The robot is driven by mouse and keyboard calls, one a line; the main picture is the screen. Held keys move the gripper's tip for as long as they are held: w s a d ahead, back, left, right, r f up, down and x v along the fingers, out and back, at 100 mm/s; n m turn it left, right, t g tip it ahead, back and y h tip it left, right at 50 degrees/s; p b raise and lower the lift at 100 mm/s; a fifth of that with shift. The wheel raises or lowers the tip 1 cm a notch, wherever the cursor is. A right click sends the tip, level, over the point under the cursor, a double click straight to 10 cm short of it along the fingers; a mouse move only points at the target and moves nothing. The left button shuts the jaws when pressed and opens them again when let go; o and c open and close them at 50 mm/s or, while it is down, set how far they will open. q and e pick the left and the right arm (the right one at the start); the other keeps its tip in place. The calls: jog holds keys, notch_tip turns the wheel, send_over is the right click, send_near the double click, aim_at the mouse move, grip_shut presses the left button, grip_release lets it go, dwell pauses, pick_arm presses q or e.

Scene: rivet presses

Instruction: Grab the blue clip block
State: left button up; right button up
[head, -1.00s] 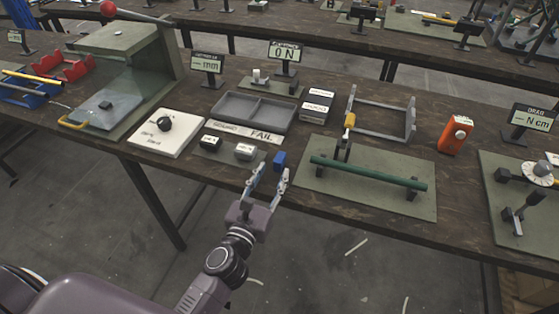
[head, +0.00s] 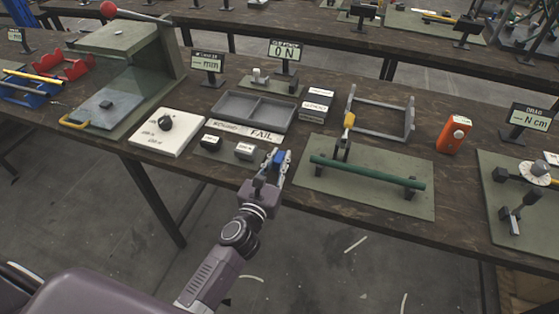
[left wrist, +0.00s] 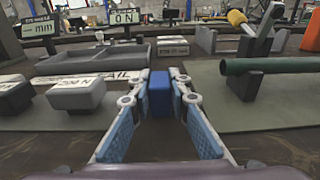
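The blue clip block (head: 279,155) is at the front edge of the bench, just right of the grey block. It also shows in the left wrist view (left wrist: 160,95), upright between the fingertips. My left gripper (head: 276,162) reaches it from the front. In the left wrist view both fingers (left wrist: 160,88) press against the sides of the block, so the gripper looks shut on it. The fingers hide part of the block in the head view. I cannot tell whether it is lifted off the bench. My right gripper is not in view.
Left of the block are a grey block (head: 245,150) and a black block (head: 211,142) with white tops. A grey divided tray (head: 227,123) stands behind. A green plate (head: 330,198) with a green bar (head: 367,172) lies close to the right.

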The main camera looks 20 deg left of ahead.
pick_arm(q)
grip_shut()
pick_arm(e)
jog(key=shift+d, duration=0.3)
